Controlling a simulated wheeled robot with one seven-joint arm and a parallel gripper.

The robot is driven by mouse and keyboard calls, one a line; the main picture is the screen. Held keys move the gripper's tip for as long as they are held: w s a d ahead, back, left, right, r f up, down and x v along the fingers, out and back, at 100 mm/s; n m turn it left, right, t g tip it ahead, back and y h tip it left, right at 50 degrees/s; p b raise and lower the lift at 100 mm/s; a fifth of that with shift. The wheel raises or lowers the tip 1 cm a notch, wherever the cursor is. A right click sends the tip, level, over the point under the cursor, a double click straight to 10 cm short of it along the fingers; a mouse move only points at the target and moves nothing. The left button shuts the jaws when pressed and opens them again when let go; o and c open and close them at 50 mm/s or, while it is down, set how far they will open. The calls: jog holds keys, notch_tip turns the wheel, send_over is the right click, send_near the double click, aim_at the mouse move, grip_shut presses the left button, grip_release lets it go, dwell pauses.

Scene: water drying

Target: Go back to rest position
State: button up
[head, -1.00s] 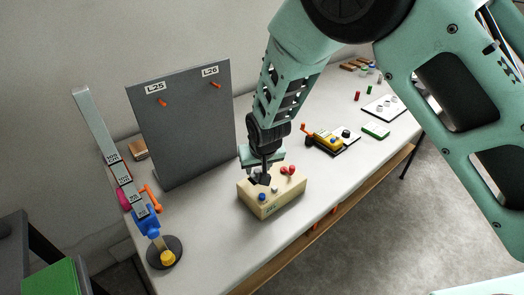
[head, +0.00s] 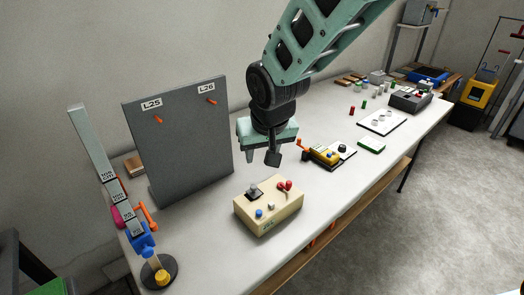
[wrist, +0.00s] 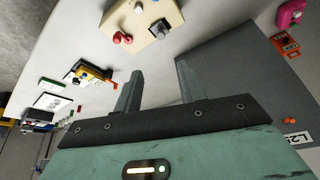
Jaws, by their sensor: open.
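My gripper (head: 262,157) is open and empty above the table, behind and above a cream control box. In the wrist view its two fingers (wrist: 157,92) stand apart with nothing between them. The cream box (head: 268,214) rests on the table and carries a black joystick (head: 254,192), red knobs (head: 286,185), and blue and white buttons. It also shows at the top of the wrist view (wrist: 139,22), apart from the fingers.
A grey upright panel (head: 180,140) labelled L25 and L26 stands left of my gripper. A jointed stand with a blue clamp (head: 143,242) is at the front left. A yellow device (head: 325,155), a green block (head: 371,146) and a white board (head: 382,122) lie to the right.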

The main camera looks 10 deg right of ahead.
jog(key=s+d+r+n+g, duration=0.1)
jog(key=s+d, duration=0.3)
jog(key=s, duration=0.9)
jog(key=s+d+r+n+g, duration=0.1)
jog(key=s+d+n+g, duration=0.2)
jog(key=s, duration=1)
jog(key=shift+d+n+g, duration=0.3)
jog(key=shift+d+n, duration=0.3)
jog(key=shift+d, duration=0.4)
jog(key=shift+c, duration=0.3)
dwell(0.9)
